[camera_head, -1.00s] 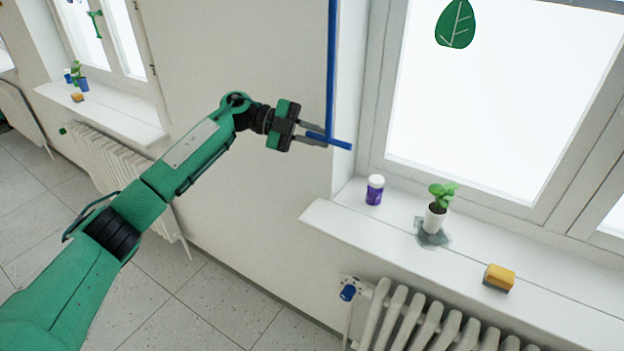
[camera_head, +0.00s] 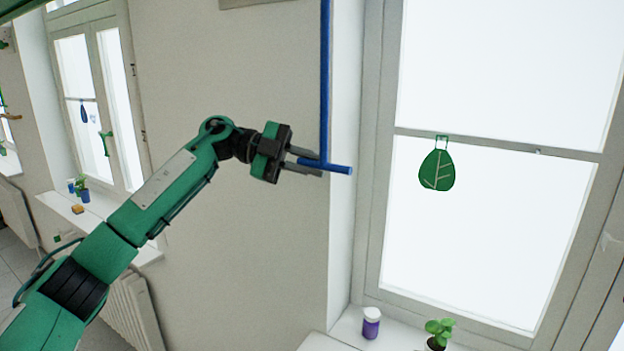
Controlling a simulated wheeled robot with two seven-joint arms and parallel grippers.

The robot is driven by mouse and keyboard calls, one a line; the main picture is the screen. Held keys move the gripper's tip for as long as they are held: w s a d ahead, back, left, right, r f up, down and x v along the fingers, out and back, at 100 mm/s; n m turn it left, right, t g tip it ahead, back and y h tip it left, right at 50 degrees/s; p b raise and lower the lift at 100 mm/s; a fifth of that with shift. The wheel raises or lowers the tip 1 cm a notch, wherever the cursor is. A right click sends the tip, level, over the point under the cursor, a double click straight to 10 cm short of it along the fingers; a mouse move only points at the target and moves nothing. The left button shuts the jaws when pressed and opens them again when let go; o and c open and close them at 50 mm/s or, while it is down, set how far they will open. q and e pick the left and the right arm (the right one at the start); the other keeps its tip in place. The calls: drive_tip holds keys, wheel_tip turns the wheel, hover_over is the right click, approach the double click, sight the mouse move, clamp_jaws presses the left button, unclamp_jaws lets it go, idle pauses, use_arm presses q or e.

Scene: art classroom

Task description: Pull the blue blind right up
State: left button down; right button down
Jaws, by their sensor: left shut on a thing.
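A blue cord or rod (camera_head: 326,85) hangs down beside the near window and ends in a short blue crossbar handle (camera_head: 338,168). My left gripper (camera_head: 312,168) is shut on the left part of this handle, in front of the wall at the window's left edge. The handle's right end sticks out past the fingers. The blue blind itself does not show; the window (camera_head: 490,230) is bare glass in this view. My right gripper is not in view.
A purple jar (camera_head: 371,322) and a potted plant (camera_head: 438,332) stand on the sill below. A second window (camera_head: 90,110) is at the left.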

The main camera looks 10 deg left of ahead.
use_arm(q)
drive_tip(key=shift+s+r, duration=0.1)
drive_tip(key=shift+r, duration=0.6)
drive_tip(key=shift+r, duration=0.1)
drive_tip(key=c, duration=1.6)
unclamp_jaws()
drive_tip(key=shift+o, duration=1)
drive_tip(key=shift+s, duration=0.2)
drive_tip(key=shift+d, duration=0.1)
drive_tip(key=shift+w, duration=0.2)
